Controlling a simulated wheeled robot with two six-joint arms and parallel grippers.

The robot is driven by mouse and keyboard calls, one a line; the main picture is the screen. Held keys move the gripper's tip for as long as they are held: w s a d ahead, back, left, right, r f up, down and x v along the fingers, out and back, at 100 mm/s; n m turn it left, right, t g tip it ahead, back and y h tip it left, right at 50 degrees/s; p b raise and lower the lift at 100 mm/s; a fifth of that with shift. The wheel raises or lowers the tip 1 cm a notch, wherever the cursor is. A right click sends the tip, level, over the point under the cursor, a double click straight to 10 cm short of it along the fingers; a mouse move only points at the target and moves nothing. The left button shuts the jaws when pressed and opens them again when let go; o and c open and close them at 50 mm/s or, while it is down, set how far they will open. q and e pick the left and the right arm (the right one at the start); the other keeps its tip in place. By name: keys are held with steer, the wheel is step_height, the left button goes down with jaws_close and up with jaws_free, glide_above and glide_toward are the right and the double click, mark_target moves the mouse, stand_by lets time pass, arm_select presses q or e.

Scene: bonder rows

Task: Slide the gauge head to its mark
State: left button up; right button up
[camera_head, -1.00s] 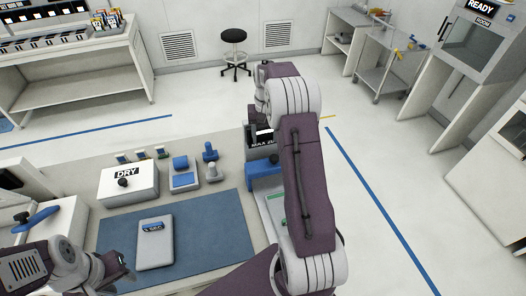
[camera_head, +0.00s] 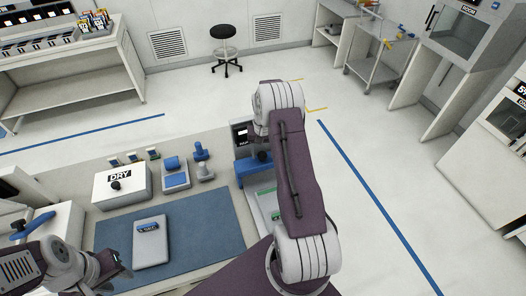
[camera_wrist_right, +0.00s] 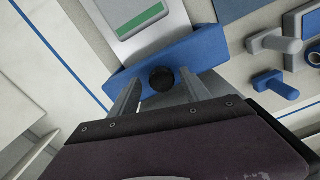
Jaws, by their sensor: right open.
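The gauge head, a blue bar with a round black knob (camera_wrist_right: 161,79), crosses a pale plate with a green strip (camera_wrist_right: 143,17) in the right wrist view. In the head view the blue bar (camera_head: 248,169) shows at the right end of the bench, partly behind my right arm. My right gripper (camera_wrist_right: 165,88) is open, with one finger on each side of the knob; whether they touch the bar is unclear. My left gripper (camera_head: 115,266) hangs over the left edge of the blue mat, away from the gauge; its jaw gap is unclear. I cannot make out the mark.
A grey tablet-like case (camera_head: 151,241) lies on the blue mat (camera_head: 205,235). Behind it stand a white DRY box (camera_head: 122,187), a blue-topped block (camera_head: 175,175) and blue and grey knobbed pieces (camera_head: 203,162). Open floor lies right of the bench.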

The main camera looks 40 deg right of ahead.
steer(key=shift+w+a, duration=0.15)
steer(key=shift+a, duration=0.1)
steer(key=c, duration=0.6)
steer(key=shift+d, duration=0.15)
jaws_close()
stand_by(0.4)
